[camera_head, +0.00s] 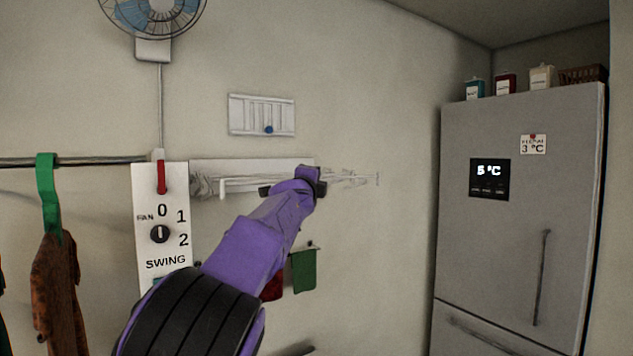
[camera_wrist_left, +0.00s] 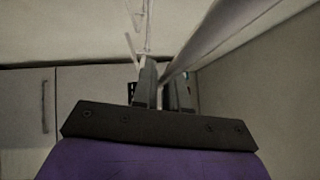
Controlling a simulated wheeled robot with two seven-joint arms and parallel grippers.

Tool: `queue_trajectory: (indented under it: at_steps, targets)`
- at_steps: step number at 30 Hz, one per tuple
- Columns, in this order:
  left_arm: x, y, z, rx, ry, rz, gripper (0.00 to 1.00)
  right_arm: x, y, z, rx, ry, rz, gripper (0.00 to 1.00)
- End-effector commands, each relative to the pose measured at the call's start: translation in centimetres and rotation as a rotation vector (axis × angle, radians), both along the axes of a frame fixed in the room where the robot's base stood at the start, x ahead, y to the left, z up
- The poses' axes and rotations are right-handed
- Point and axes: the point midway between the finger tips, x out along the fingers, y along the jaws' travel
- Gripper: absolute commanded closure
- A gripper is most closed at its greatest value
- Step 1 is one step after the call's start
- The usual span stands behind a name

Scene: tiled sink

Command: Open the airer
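The airer (camera_head: 236,183) is a white wall-mounted unit at the middle of the head view, with a pale housing and thin rods showing at its left and right ends. My left gripper (camera_head: 308,183) is in front of its right half and hides part of it. In the left wrist view the fingers (camera_wrist_left: 165,88) are close together, with a pale bar of the airer (camera_wrist_left: 222,45) running from between them to the upper right. They appear closed on this bar, though the contact is partly hidden. My right gripper is in neither view.
A fan control panel (camera_head: 160,215) hangs left of the airer. A green hanger (camera_head: 47,190) and brown garment (camera_head: 56,290) hang from a rail. A green cloth (camera_head: 303,270) hangs below my gripper. A grey fridge (camera_head: 510,230) stands right, with open wall between.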

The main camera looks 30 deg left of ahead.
Motion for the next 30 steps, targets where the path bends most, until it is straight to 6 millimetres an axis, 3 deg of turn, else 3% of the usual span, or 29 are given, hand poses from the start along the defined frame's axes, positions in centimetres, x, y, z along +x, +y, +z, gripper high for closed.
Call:
queue_trajectory:
  at_steps: [1,2,3,13,19,24,30]
  targets:
    - [0.1,0.2,-0.5,-0.004,0.007,0.003,0.84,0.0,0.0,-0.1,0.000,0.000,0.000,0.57]
    - [0.1,0.1,-0.5,-0.004,0.007,0.002,0.74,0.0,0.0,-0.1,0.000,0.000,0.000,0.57]
    - [0.2,0.0,-0.5,-0.004,0.006,0.001,0.71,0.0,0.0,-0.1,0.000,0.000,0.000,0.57]
    - [-0.3,-0.6,-0.5,-0.002,0.002,-0.007,0.71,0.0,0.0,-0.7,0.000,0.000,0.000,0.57]
    - [-4.6,-1.5,-1.4,-0.002,0.000,-0.002,0.71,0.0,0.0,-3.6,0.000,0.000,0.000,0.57]
    - [-8.2,-2.4,-1.8,-0.004,0.000,-0.001,0.71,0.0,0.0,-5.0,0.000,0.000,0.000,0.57]
    - [-10.1,-2.8,-1.8,-0.006,0.002,0.000,0.71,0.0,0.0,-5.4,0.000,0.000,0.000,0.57]
